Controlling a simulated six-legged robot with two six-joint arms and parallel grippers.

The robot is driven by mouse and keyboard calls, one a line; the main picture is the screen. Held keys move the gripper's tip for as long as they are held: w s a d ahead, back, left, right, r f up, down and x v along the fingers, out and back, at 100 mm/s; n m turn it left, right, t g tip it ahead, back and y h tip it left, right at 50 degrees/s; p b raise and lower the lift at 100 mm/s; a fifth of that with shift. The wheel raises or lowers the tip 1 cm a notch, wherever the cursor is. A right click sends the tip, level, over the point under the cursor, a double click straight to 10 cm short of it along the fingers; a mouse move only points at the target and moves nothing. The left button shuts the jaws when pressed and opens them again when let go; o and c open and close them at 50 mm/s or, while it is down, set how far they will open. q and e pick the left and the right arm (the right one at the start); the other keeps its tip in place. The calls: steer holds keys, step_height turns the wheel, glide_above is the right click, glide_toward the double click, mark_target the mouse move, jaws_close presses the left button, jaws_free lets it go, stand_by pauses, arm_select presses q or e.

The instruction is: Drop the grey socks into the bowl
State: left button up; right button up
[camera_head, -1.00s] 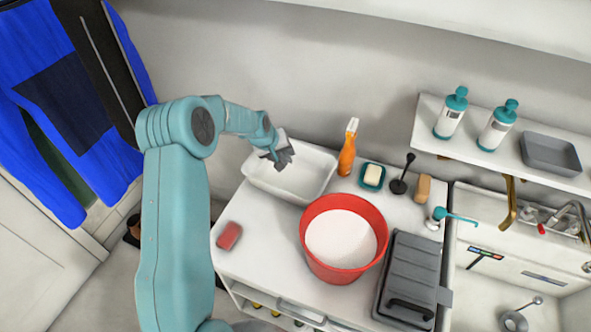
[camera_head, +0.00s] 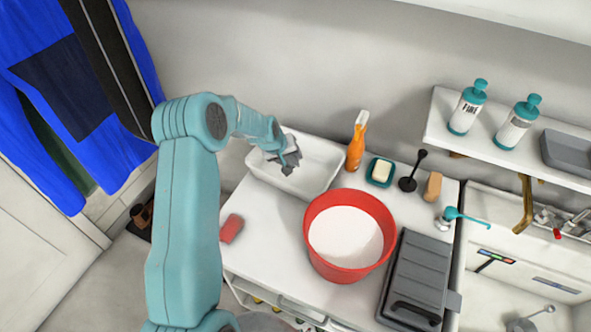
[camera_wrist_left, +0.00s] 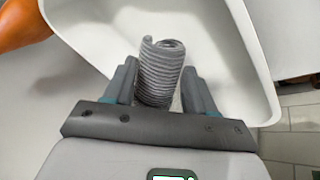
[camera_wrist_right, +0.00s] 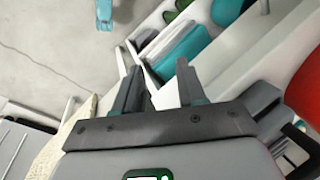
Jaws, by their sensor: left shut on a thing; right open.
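The grey socks (camera_wrist_left: 160,72) show in the left wrist view as a ribbed grey roll between the fingers of my left gripper (camera_wrist_left: 160,88). The gripper is shut on them. In the head view my left gripper (camera_head: 290,163) is over the left part of the white rectangular bowl (camera_head: 316,181), with the socks largely hidden. The bowl (camera_wrist_left: 235,50) lies beneath the socks in the left wrist view; I cannot tell whether they touch it. My right gripper (camera_wrist_right: 152,88) is open and empty, away from the bowl.
A red bucket (camera_head: 323,258) with white contents stands in front of the bowl. A red sponge (camera_head: 231,228), orange spray bottle (camera_head: 356,143), soap dish (camera_head: 381,171) and grey case (camera_head: 414,280) share the counter. A shelf with two bottles is at right.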

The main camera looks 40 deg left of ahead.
arm_select(q)
steer(key=shift+w, duration=0.1)
steer(key=o, duration=1.2)
steer(key=b+v, duration=0.2)
steer(key=v, duration=1.4)
steer(key=shift+r, duration=0.2)
